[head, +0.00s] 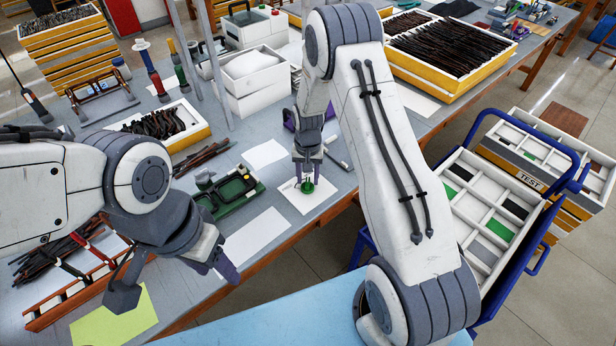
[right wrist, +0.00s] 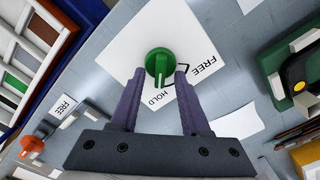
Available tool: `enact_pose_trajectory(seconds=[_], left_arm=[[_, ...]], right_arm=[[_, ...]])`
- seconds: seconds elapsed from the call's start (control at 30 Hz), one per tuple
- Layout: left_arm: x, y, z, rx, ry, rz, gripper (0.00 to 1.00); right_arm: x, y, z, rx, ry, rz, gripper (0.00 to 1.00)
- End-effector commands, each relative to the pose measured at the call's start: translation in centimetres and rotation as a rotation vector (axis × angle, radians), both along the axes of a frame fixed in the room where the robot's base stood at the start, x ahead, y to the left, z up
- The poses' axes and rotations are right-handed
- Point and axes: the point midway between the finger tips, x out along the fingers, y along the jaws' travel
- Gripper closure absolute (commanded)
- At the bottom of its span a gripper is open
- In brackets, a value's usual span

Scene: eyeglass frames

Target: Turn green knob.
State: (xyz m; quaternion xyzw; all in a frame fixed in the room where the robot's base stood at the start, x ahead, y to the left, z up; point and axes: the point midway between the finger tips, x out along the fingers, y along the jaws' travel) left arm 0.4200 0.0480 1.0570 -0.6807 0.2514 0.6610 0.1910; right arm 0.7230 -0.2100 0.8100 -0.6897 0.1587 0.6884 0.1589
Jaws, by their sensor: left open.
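The green knob (head: 307,186) stands on a white sheet (head: 322,198) near the table's front edge. In the right wrist view, the knob (right wrist: 158,62) is on its sheet (right wrist: 125,50) printed "FREE" and "HOLD", with a black outline mark beside it. My right gripper (head: 306,178) points down over the knob. In the right wrist view its two fingertips (right wrist: 160,72) lie on either side of the knob; whether both touch it is not clear. My left gripper (head: 174,284) is open and empty, over the front left of the table, away from the knob.
A green case (head: 240,187) lies left of the knob sheet. A blue-framed cart (head: 468,222) with compartments stands to the right. An orange knob (right wrist: 32,146) and another "FREE" label show in the right wrist view. A yellow-green sheet (head: 112,322) lies at front left.

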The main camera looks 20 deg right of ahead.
Motion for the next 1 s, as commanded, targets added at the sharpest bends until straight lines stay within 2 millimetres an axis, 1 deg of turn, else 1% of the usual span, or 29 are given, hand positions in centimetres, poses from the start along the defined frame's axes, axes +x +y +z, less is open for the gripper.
enact_pose_trajectory(seconds=[0.17,0.27,0.37,0.6,0.7,0.83,1.0], left_arm=[[0.0,0.0,0.0,0.000,0.000,0.000,0.47],[0.0,0.0,-0.1,0.000,0.000,0.000,0.47],[0.0,0.0,-0.4,0.000,0.000,0.000,0.47],[0.0,0.0,-0.9,0.000,0.000,0.000,0.47],[0.0,0.0,-1.1,0.000,0.000,0.000,0.47],[0.0,0.0,-1.2,0.000,0.000,0.000,0.47],[0.0,0.0,-1.2,0.000,0.000,0.000,0.47]], right_arm=[[0.0,0.0,0.0,0.000,0.001,0.001,0.54],[0.0,0.0,0.6,0.000,-0.001,0.001,0.54],[0.0,0.0,1.9,0.000,-0.002,0.001,0.54],[0.1,0.0,6.8,0.000,-0.004,0.001,0.54],[0.1,0.0,8.4,0.000,-0.003,0.000,0.54],[0.0,0.0,9.9,0.000,-0.001,0.000,0.54],[0.0,0.0,10.4,0.000,0.001,0.000,0.54]])
